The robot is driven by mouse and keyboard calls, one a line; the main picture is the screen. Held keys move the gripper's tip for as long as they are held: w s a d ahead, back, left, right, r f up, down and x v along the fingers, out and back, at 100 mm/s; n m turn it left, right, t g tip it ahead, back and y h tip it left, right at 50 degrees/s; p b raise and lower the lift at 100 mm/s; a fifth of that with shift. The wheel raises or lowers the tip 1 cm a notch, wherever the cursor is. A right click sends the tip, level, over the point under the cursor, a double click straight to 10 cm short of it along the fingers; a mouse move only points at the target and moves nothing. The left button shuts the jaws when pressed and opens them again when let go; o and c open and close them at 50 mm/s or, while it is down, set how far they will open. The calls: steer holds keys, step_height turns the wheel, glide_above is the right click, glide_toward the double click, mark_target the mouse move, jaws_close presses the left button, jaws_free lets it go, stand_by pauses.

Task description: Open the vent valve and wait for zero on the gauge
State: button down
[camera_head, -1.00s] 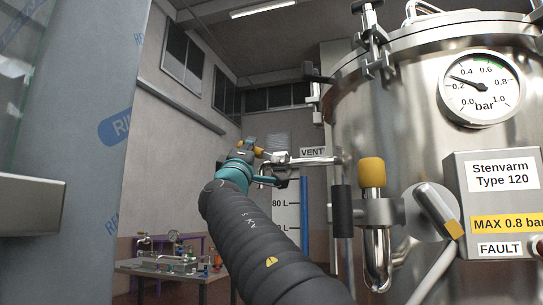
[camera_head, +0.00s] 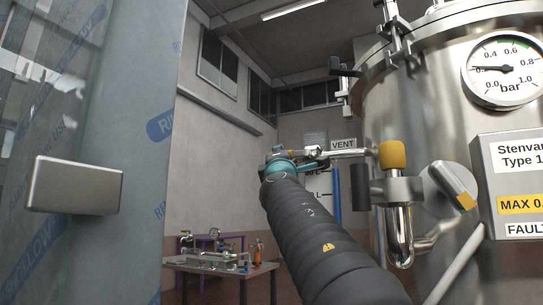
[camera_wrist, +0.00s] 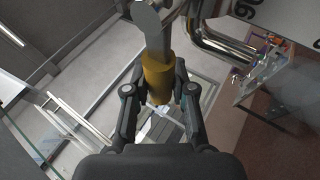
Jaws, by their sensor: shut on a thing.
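The vent valve sits on a thin pipe beside the VENT label (camera_head: 343,144), left of the steel vessel (camera_head: 440,110). Its yellow handle (camera_wrist: 157,76) hangs from a flat metal lever (camera_wrist: 150,25) in the wrist view. My gripper (camera_wrist: 159,98) is shut on this handle, one finger on each side. In the head view my gripper (camera_head: 283,157) is at the left end of the vent pipe, mostly hidden by its own wrist. The pressure gauge (camera_head: 507,69) at the upper right has its needle pointing left, near 0.2 bar.
A film-wrapped panel (camera_head: 125,130) with a metal handle (camera_head: 75,185) stands close on the left. Another yellow-capped fitting (camera_head: 392,155) and a grey box (camera_head: 510,180) are on the vessel. A low table (camera_head: 215,268) with equipment stands behind. Floor shows between panel and arm.

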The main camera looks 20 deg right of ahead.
steer(key=shift+f, duration=0.1)
steer(key=c, duration=0.9)
jaws_free()
steer(key=shift+c, duration=0.2)
steer(key=shift+s, duration=0.15)
steer(key=v, duration=1.1)
steer(key=shift+s+a+f, duration=0.2)
steer(key=shift+s, duration=0.05)
